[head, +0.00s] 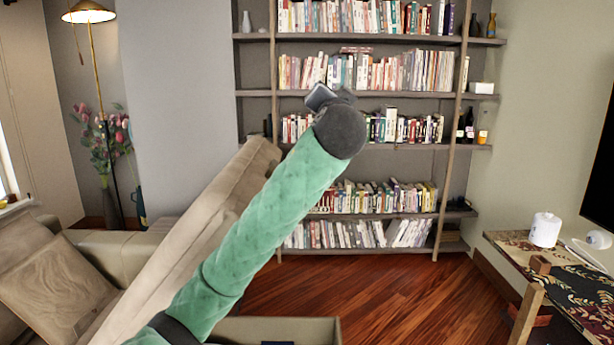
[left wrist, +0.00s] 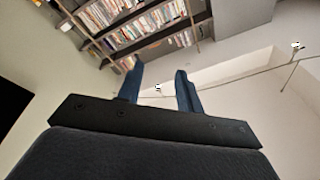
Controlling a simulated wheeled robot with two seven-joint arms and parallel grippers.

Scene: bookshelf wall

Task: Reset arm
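My left arm, in a green quilted sleeve, reaches up from the lower left across the head view. Its dark end stands in front of the bookshelf, and part of my left gripper (head: 325,97) shows beyond it, its fingers mostly hidden. In the left wrist view the two dark fingers of my left gripper (left wrist: 160,84) are apart with nothing held between them. They point up toward the ceiling and the tilted bookshelf. My right gripper is in neither view.
A bookshelf (head: 365,94) full of books covers the back wall. A beige sofa (head: 190,235) is at the left, with a floor lamp (head: 90,14) behind. An open box (head: 290,326) is at the bottom. A patterned table (head: 560,280) stands right. Wooden floor (head: 400,295) is clear between.

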